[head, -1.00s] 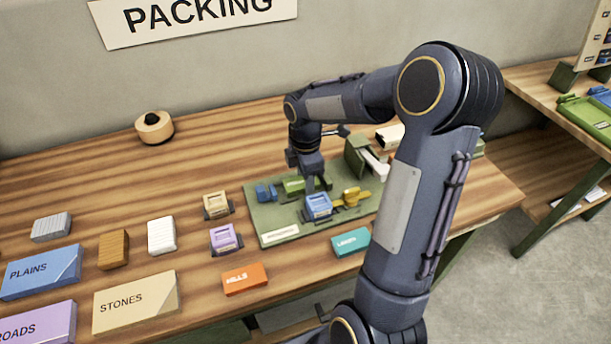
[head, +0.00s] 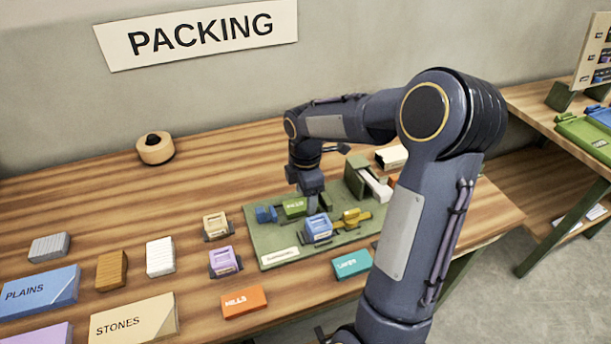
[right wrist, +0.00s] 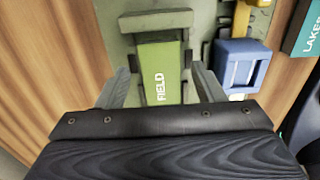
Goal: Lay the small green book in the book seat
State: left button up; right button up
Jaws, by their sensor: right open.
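The small green book (head: 293,207), marked FIELD in the right wrist view (right wrist: 160,72), lies on the green board (head: 270,240) between a small blue piece and the blue block. In the right wrist view a darker green block (right wrist: 155,20) adjoins its far end. My right gripper (head: 311,200) is open just over the book. In the right wrist view its fingers (right wrist: 160,90) stand apart on either side of the book's near end, with gaps. The seat under the book is mostly hidden, so I cannot tell how fully the book rests in it. My left gripper is out of view.
On the board are the blue block (head: 318,229) and a yellow piece (head: 352,218). A green stand (head: 358,178) is behind. The teal LAKES book (head: 351,263) and orange HILLS book (head: 244,301) lie in front. Back left is mostly clear.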

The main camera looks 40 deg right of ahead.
notch_tip(320, 180, up, 10)
jog(key=s+a+f+m+t+y, duration=0.2)
jog(key=s+a+m+t, duration=0.3)
jog(key=s+a+m, duration=1)
jog(key=s+m+y, duration=0.1)
jog(key=s, duration=0.2)
jog(key=shift+s+t+y, duration=0.3)
jog(key=shift+s+y, duration=0.05)
jog(key=shift+y, duration=0.05)
jog(key=shift+d, duration=0.1)
